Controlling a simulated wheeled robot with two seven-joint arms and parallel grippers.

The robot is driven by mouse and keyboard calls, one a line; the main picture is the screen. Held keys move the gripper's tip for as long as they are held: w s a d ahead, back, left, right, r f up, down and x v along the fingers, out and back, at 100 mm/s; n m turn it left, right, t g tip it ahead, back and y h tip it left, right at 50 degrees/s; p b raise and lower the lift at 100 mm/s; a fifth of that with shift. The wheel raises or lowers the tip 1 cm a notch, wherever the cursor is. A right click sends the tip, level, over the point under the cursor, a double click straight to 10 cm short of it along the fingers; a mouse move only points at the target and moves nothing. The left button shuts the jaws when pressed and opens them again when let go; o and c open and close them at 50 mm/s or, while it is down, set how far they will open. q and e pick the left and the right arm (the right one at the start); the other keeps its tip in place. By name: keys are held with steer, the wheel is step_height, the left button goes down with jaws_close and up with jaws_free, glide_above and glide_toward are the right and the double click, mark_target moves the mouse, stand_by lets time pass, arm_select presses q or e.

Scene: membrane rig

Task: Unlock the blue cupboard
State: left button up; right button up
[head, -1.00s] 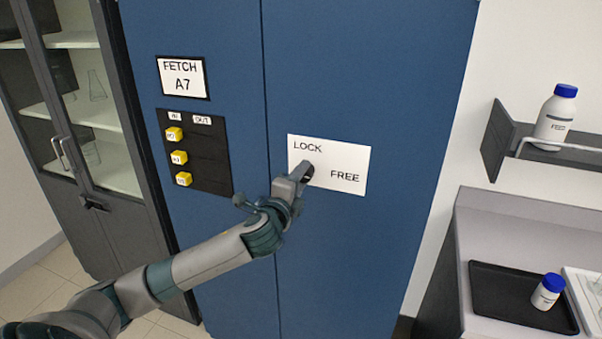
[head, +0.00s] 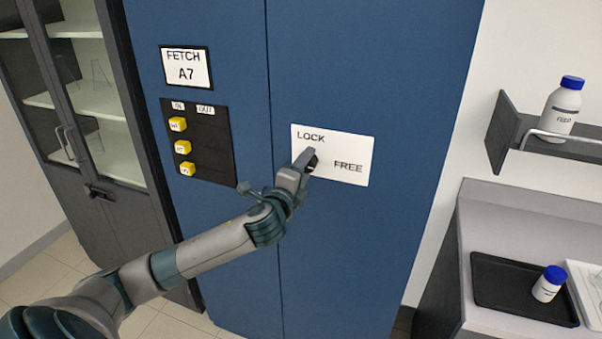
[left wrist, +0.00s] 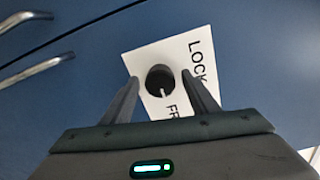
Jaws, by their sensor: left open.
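The blue cupboard (head: 370,60) fills the middle of the head view, its doors closed. On its right door is a white plate (head: 345,173) marked LOCK at upper left and FREE at lower right. A dark round knob (head: 313,164) sits on the plate, partly hidden by my gripper. The knob also shows in the left wrist view (left wrist: 159,78), with a pale line at its lower edge, toward the partly hidden FREE lettering. My left gripper (head: 307,160) is open, its fingers on either side of the knob in the wrist view (left wrist: 161,78). I cannot tell whether they touch it. My right gripper is out of view.
A black panel (head: 209,165) with several yellow blocks and a FETCH A7 sign (head: 186,68) are on the left door. A grey glass cabinet (head: 105,217) stands left. A shelf bottle (head: 561,105) and a tray (head: 505,295) with a small bottle (head: 548,284) are right.

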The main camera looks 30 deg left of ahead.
arm_select(q)
steer(key=shift+s, duration=0.1)
steer(key=p+v, duration=0.2)
steer(key=v, duration=1.5)
steer(key=shift+f, duration=0.1)
stand_by(0.4)
